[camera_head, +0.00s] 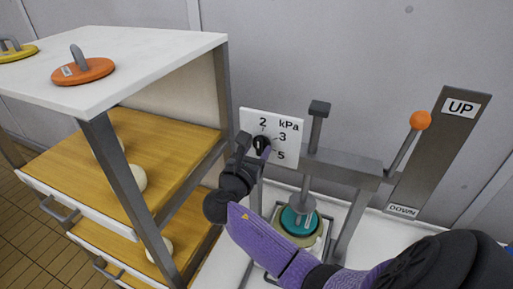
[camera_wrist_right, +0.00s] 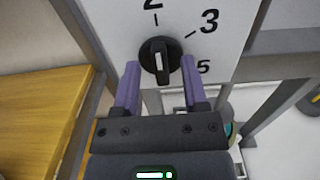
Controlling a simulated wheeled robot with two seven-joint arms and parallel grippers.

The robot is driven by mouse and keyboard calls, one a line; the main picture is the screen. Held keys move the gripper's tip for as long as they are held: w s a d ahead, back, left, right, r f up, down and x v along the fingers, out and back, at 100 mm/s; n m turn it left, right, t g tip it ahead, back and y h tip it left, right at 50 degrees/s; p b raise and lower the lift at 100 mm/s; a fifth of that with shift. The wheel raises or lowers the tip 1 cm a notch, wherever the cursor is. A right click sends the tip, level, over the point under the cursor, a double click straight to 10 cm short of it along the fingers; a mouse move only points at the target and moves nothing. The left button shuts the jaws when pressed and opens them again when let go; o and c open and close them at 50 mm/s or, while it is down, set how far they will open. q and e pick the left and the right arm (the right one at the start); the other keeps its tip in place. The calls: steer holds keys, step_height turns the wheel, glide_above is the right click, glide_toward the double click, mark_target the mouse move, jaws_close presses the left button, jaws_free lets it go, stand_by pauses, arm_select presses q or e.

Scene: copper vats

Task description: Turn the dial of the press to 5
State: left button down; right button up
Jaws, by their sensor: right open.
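The dial (camera_head: 260,142) is a black round knob on a white panel (camera_head: 289,122) marked kPa, with the numbers 2, 3 and 5 in view. My right gripper (camera_wrist_right: 159,66) is open, with one purple finger on each side of the dial. I cannot tell whether the fingers touch it. In the head view my right gripper (camera_head: 254,147) partly covers the dial. My left gripper is not in view.
The press's grey frame (camera_head: 345,164) stands right of the panel, over a teal round weight (camera_head: 298,220). An orange-knobbed lever (camera_head: 420,120) stands beside an UP/DOWN plate (camera_head: 440,140). A shelf unit (camera_head: 150,50) with a white top, orange lid and pale balls fills the left.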

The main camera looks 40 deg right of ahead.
steer(key=shift+w+d, duration=0.1)
steer(key=shift+d, duration=0.05)
jaws_close()
